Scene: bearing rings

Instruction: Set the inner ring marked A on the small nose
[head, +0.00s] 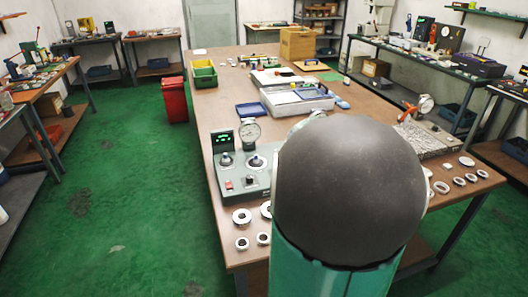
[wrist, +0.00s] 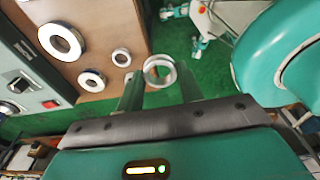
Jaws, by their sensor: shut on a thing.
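My gripper (wrist: 160,88) is shut on a pale metal ring (wrist: 159,71), held between the fingertips with its hole towards the wrist camera. No letter is readable on it. In the head view my own arm hides the gripper and this ring. A grey-green bench device (head: 243,188) carries two round nose-like posts, a left one (head: 225,161) and a right one (head: 257,161); which is smaller I cannot tell. The device's edge also shows at the left of the wrist view (wrist: 24,62). The held ring is apart from the device, over the green floor in that view.
Loose rings lie on the wooden table beside the device: a large one (wrist: 60,41), a middle one (wrist: 91,80) and a small one (wrist: 121,57). More rings (head: 458,181) lie at the right corner. A dial gauge (head: 250,132) stands behind the device.

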